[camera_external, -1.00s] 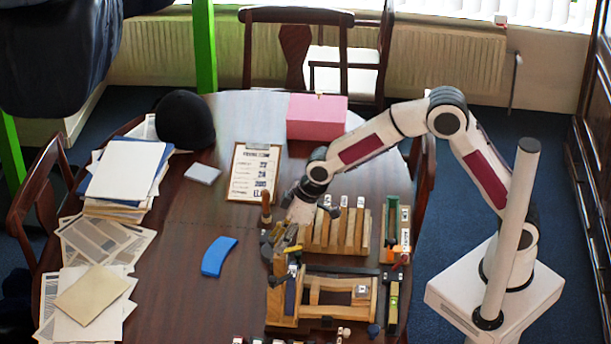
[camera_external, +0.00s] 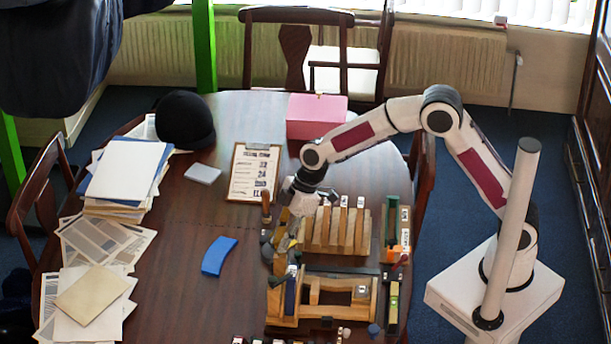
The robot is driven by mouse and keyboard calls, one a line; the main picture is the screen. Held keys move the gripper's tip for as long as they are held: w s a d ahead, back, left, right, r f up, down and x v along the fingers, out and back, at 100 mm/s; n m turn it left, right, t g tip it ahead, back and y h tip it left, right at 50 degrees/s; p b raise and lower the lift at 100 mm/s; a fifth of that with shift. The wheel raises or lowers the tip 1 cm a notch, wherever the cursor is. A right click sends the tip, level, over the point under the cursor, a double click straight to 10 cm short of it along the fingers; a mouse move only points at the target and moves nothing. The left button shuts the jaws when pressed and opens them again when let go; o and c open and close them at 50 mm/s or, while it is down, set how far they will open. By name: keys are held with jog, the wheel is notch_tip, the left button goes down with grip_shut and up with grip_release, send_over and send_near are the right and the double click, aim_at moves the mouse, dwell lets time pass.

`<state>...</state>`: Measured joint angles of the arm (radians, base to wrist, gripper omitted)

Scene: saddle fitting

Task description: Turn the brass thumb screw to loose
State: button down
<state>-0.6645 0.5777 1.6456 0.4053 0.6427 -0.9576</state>
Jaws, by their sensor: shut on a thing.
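My gripper (camera_external: 281,240) points down at the left end of the wooden fixture (camera_external: 340,284) and is shut. A small yellowish piece (camera_external: 286,243) shows at its fingertips. It looks like the brass thumb screw, but the fingers hide most of it and its thread cannot be seen. A dark blue piece (camera_external: 290,296) stands at the fixture's left block, below the gripper.
A rack of upright wooden pieces (camera_external: 335,231) stands close on the right of my gripper. A wooden-handled tool (camera_external: 266,207) stands just behind. A clipboard (camera_external: 254,172), pink box (camera_external: 316,116) and blue curved piece (camera_external: 219,256) lie farther off.

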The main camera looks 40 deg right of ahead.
jog(key=shift+w+n+g, duration=0.1)
jog(key=shift+n+g, duration=0.45)
jog(key=shift+n, duration=0.75)
jog(key=shift+w+n+g, duration=0.1)
jog(key=shift+n+g, duration=0.45)
jog(key=shift+n, duration=0.75)
jog(key=c, duration=1.9)
grip_release()
jog(key=shift+r, duration=0.1)
jog(key=shift+d+r, duration=0.2)
jog(key=shift+r, duration=0.2)
jog(key=shift+w+d, duration=0.1)
jog(key=shift+d, duration=0.25)
jog(key=w+d, duration=0.2)
jog(key=d, duration=0.9)
jog(key=shift+w, duration=0.25)
